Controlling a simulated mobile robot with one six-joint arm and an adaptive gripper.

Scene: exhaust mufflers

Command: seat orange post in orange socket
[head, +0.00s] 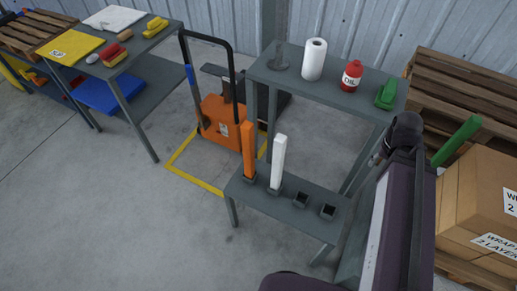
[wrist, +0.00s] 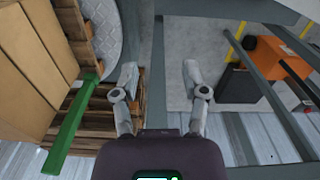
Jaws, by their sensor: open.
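An orange post (head: 249,150) stands upright at the left end of the low grey bench (head: 240,190). Its foot is at a dark socket there; I cannot tell the socket's colour or how deep the post sits. A white post (head: 278,162) stands beside it in the row. Two empty dark sockets (head: 300,199) (head: 328,211) follow to the right. A green post (head: 457,141) is at the right, partly behind my arm; it also shows in the wrist view (wrist: 75,125), left of my gripper (wrist: 160,72). My gripper is open and empty, away from the orange post.
A taller grey table (head: 330,95) behind the bench holds a paper towel roll (head: 314,60), a red oil bottle (head: 351,76) and a green object (head: 386,94). An orange pallet truck (head: 222,122) stands behind left. Cardboard boxes (head: 480,205) are at right. Floor at left is clear.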

